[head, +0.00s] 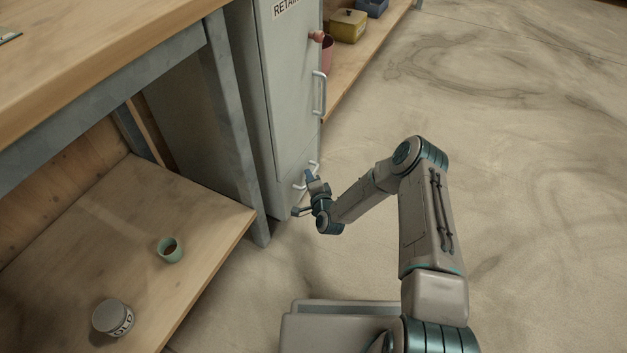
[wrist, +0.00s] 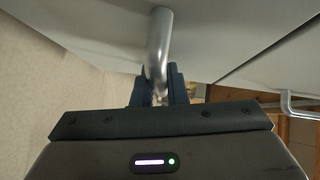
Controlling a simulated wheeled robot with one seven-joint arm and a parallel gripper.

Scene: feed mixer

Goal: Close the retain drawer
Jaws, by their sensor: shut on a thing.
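The grey retain cabinet (head: 292,90) stands left of centre in the head view, with a "RETAIN" label near its top. Its lower front carries a small bar handle (head: 313,167), and my gripper (head: 305,196) is at that handle. In the wrist view the metal handle (wrist: 158,45) runs down from a grey front panel (wrist: 80,25) into my gripper (wrist: 158,92), whose dark fingers are shut on it. The panel looks flush or nearly flush in the head view; I cannot tell how far the drawer stands out.
A longer handle (head: 319,93) is higher on the cabinet. A workbench (head: 110,75) with a lower shelf (head: 100,235) stands at left, holding a green cup (head: 170,250) and a labelled tin (head: 113,317). A yellow box (head: 348,26) sits behind. The floor (head: 520,170) at right is clear.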

